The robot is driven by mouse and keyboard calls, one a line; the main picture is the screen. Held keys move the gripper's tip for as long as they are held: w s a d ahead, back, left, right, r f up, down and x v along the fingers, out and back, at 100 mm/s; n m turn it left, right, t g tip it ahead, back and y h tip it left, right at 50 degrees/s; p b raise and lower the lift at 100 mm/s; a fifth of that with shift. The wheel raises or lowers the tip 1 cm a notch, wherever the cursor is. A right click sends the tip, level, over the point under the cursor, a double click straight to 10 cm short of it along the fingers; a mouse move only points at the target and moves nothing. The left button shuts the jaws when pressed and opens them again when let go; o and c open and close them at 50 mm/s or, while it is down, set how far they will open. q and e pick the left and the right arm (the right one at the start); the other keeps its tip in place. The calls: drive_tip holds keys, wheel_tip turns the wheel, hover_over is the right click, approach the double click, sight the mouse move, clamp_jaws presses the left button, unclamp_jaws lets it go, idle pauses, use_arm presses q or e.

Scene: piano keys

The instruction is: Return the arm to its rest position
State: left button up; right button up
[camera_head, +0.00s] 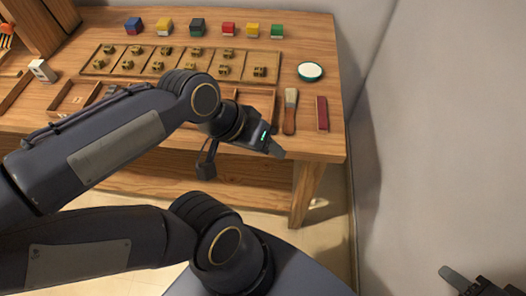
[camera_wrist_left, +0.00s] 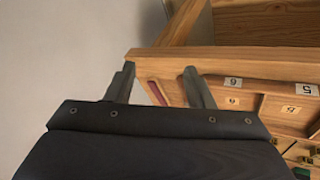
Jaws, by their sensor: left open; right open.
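My left gripper (camera_head: 272,147) is at the front right of the wooden table, in front of the brush and the red block, holding nothing that I can see. In the left wrist view its two dark fingers (camera_wrist_left: 160,82) stand apart with nothing gripped between them, and the table edge lies beyond. My right gripper (camera_head: 462,279) shows only partly at the lower right corner, away from the table. One of its fingers is visible, and the rest is cut off by the frame.
The wooden table (camera_head: 335,142) carries a tray of small brass parts (camera_head: 155,64), several coloured blocks, a round white dish (camera_head: 310,71), a brush (camera_head: 290,108) and a red block (camera_head: 322,113). A grey wall (camera_head: 440,140) bounds the right.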

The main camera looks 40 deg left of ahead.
use_arm(q)
drive_tip(key=shift+s+d+f+t, duration=0.3)
drive_tip(key=shift+s+d+f, duration=0.1)
drive_tip(key=shift+s+f, duration=0.2)
